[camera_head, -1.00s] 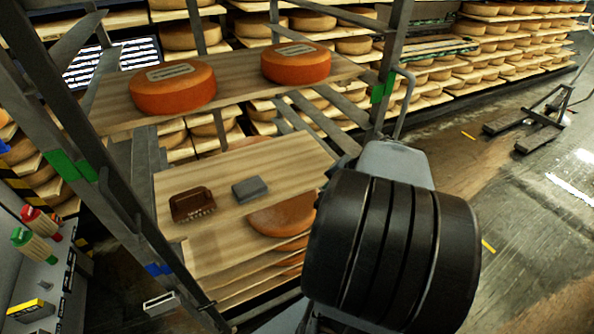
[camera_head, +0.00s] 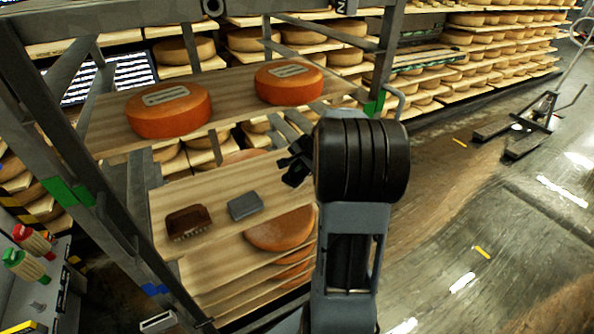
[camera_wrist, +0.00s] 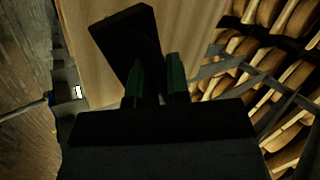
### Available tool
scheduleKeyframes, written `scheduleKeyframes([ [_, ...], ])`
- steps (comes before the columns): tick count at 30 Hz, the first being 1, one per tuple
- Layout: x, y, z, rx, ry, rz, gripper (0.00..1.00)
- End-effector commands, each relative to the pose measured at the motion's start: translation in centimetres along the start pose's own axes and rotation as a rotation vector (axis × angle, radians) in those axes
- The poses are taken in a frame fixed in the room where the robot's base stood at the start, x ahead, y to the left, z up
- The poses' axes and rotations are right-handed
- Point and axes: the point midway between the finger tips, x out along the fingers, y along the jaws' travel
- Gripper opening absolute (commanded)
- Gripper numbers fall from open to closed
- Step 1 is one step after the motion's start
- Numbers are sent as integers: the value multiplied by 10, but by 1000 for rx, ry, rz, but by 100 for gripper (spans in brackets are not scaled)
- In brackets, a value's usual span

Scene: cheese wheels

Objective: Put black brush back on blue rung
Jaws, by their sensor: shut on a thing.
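My gripper (camera_head: 299,163) is at the right part of a lower wooden board (camera_head: 205,190), near the blue-marked level of the rack. In the wrist view, my gripper (camera_wrist: 158,80) has dark green fingers shut on a dark flat thing, seemingly the black brush (camera_wrist: 124,38). The brush is tilted over pale wood; whether it touches the wood I cannot tell. A blue mark (camera_head: 155,289) is on the rack's left front post. On the board lie a brown brush (camera_head: 188,222) and a grey block (camera_head: 245,206).
An upper board (camera_head: 228,108) with two orange cheese wheels (camera_head: 168,110) is close above. Green marks (camera_head: 68,191) are on the posts. A cheese wheel (camera_head: 280,229) sits on a lower shelf. Red and green-topped brushes (camera_head: 33,238) stand at left.

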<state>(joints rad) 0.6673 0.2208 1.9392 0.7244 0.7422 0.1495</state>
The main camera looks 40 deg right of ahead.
Motion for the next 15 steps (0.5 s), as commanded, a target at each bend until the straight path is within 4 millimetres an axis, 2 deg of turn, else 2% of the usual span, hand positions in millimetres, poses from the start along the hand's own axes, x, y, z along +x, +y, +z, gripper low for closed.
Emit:
scheduleKeyframes([
  [5,8,4,0,2,-1,-1,0],
  [11,28,18,0,2,-1,1,0],
  [15,29,18,0,-1,1,-2,0],
])
